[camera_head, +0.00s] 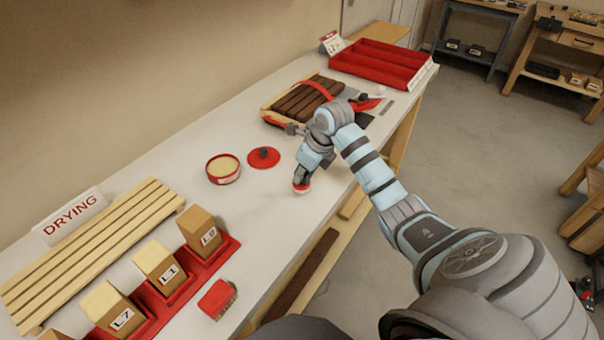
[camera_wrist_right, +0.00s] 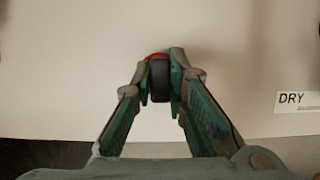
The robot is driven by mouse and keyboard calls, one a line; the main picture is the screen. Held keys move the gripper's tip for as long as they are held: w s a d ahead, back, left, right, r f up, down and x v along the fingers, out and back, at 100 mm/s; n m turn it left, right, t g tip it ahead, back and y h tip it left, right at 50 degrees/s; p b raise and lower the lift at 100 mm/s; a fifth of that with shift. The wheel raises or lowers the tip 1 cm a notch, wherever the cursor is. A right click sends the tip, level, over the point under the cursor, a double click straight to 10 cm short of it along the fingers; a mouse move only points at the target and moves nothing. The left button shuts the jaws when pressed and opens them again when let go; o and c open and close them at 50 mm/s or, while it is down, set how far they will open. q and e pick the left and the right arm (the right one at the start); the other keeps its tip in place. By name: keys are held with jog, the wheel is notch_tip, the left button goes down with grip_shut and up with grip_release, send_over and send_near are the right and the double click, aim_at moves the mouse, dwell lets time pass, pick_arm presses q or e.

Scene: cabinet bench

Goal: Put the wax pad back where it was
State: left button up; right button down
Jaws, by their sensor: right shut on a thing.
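My right gripper (camera_head: 301,180) is low over the bench, to the right of the open wax tin. In the right wrist view its fingers (camera_wrist_right: 160,82) are closed on a small red and dark pad (camera_wrist_right: 158,76), apparently the wax pad. In the head view the held pad (camera_head: 301,188) shows as a bit of red and pale at the fingertips. I cannot tell whether it touches the bench. The round red tin (camera_head: 222,178) is open, with pale wax inside. Its red lid (camera_head: 263,157) lies flat beside it. My left gripper is not in view.
Dark wooden bars lie on a rack (camera_head: 268,116) behind the gripper; a red tray (camera_head: 385,62) stands farther back. A DRYING rack (camera_head: 90,245), labelled blocks (camera_head: 160,268) and a red brush (camera_head: 217,299) are nearer. A DRY label (camera_wrist_right: 294,103) shows in the wrist view.

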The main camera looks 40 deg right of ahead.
jog(key=shift+f, duration=0.15)
jog(key=c, duration=2)
grip_release()
jog(key=shift+w+f, duration=0.1)
jog(key=shift+f, duration=0.05)
jog(key=shift+c, duration=0.2)
jog(key=o, duration=0.5)
jog(key=shift+c, duration=0.2)
jog(key=shift+r, duration=0.2)
jog(key=shift+r, duration=0.35)
jog(key=v, duration=1.1)
jog(key=shift+s+r+p, duration=0.15)
jog(key=shift+s+p, duration=0.1)
jog(key=shift+p, duration=0.1)
jog(key=shift+d, duration=0.1)
